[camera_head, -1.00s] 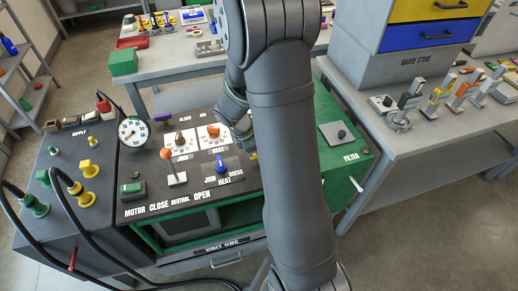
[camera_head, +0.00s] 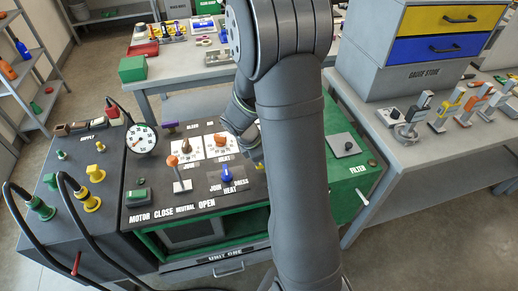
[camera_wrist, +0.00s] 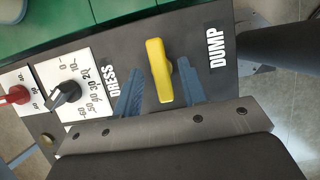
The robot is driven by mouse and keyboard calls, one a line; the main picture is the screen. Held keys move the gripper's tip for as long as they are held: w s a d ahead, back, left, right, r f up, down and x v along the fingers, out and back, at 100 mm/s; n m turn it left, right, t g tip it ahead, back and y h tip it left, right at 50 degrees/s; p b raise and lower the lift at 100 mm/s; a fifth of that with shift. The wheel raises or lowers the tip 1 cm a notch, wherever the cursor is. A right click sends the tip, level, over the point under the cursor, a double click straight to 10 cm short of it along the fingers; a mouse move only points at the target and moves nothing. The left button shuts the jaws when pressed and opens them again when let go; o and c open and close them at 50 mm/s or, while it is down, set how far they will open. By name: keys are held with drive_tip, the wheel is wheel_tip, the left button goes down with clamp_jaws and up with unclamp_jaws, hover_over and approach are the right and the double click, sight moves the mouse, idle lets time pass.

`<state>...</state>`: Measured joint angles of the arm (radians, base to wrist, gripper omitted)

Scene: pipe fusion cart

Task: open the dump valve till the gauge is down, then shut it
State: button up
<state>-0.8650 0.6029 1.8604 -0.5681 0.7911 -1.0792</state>
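The dump valve's yellow handle (camera_wrist: 158,68) stands on the dark panel beside the white word DUMP in the wrist view. My gripper (camera_wrist: 159,76) is open, with one blue-grey finger on each side of the handle. A gap shows between each finger and the handle. In the head view my arm hides the dump handle. The round white gauge (camera_head: 141,140) stands at the panel's left back corner. Its needle is too small to read surely.
In the wrist view a black knob (camera_wrist: 62,93) and a red knob (camera_wrist: 14,96) lie left of the handle. In the head view an orange-topped lever (camera_head: 173,162) and a blue knob (camera_head: 226,174) stand on the panel. Hoses run at the left.

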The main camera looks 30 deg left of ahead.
drive_tip(key=v, duration=1.7)
drive_tip(key=shift+w, duration=0.15)
drive_tip(key=x, duration=1.7)
drive_tip(key=shift+f, duration=0.15)
